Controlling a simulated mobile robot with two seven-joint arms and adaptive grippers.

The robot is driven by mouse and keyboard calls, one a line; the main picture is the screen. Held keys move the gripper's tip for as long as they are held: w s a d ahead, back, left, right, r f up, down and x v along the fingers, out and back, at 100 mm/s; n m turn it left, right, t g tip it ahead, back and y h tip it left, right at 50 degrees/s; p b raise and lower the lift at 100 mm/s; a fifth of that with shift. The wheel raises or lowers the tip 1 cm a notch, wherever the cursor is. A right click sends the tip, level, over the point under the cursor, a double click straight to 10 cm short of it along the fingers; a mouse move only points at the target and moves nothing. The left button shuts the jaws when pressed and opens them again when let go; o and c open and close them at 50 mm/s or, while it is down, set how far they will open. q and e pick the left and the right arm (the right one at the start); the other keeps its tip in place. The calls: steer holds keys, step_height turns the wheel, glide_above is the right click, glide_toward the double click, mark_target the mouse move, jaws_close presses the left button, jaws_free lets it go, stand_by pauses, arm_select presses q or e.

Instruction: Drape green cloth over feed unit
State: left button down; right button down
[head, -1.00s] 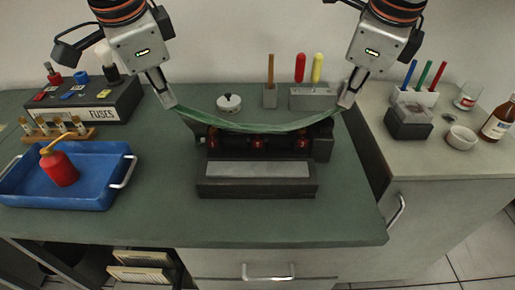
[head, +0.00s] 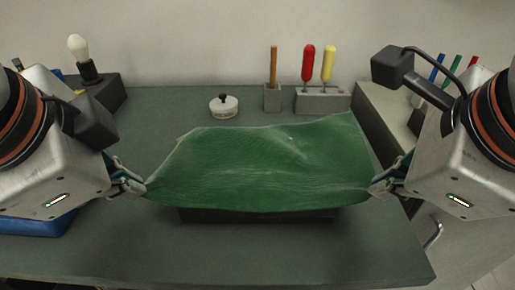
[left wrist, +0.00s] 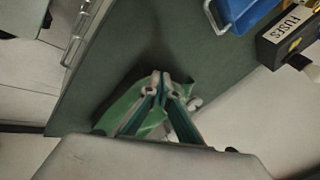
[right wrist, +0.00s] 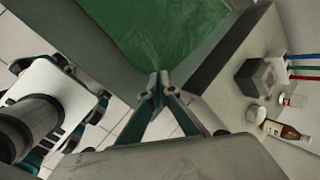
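The green cloth (head: 265,165) is spread over the feed unit in the head view and hides nearly all of it. Only the dark front base of the feed unit (head: 258,215) shows below the cloth's near edge. My left gripper (head: 138,186) is shut on the cloth's near left corner. My right gripper (head: 378,186) is shut on the near right corner. Both corners are held up at the sides of the unit. The cloth also shows at the fingertips in the left wrist view (left wrist: 118,108) and beyond the fingers in the right wrist view (right wrist: 160,35).
A white round pot (head: 223,106) stands behind the cloth. A holder with red and yellow handles (head: 322,100) and a block with a wooden stick (head: 272,97) stand at the back. A blue tray (left wrist: 232,12) is at the left. The bench front is clear.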

arm_select(q)
steer(key=shift+s, duration=0.15)
arm_select(e)
steer(key=shift+s, duration=0.15)
arm_select(q)
steer(key=c, duration=2)
jaws_free()
arm_select(e)
steer(key=c, duration=2)
jaws_free()
